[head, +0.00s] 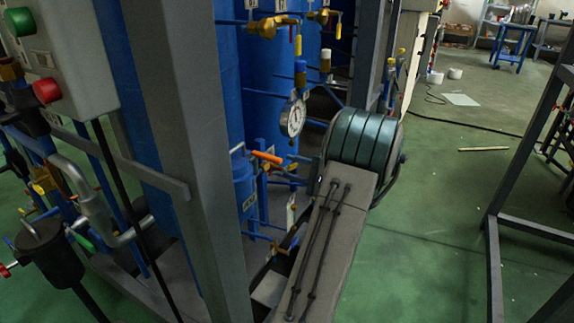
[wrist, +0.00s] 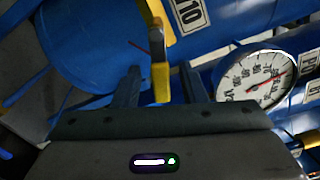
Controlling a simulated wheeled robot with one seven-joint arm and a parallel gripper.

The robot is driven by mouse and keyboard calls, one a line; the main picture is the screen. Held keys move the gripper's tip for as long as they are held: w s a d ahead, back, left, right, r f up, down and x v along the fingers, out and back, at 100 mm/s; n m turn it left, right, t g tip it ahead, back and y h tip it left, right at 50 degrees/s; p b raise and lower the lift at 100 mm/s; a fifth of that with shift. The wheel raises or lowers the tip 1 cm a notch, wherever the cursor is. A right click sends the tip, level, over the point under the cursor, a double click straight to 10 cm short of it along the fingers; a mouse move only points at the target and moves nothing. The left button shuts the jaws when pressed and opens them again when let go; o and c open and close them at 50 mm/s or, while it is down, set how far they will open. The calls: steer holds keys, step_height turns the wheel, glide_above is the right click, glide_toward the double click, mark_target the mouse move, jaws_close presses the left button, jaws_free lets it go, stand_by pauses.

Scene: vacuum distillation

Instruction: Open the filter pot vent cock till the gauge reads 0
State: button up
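In the wrist view a yellow cock lever (wrist: 160,82) stands between the two fingers of my gripper (wrist: 162,84). The gripper is open, with a gap on each side of the lever. A blue rounded vessel (wrist: 92,45) lies behind it. The white dial gauge (wrist: 256,80) is to the right, tilted; its exact reading is too small to tell. In the head view the gauge (head: 292,117) hangs above an orange-handled cock (head: 267,157) by a small blue pot (head: 245,185). Whether this cock is the wrist-view one, I cannot tell. My fingers are not clear there.
A grey frame post (head: 190,150) stands left of my arm, close to the blue columns (head: 270,95). A control box (head: 65,55) with green and red buttons is at the far left. Brass valves (head: 265,27) sit above. Green floor (head: 440,190) is open to the right.

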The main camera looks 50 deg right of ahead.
steer(key=s+d+p, duration=0.1)
steer(key=s, duration=1)
steer(key=shift+d+p, duration=0.3)
steer(key=shift+d, duration=0.05)
steer(key=shift+s, duration=0.1)
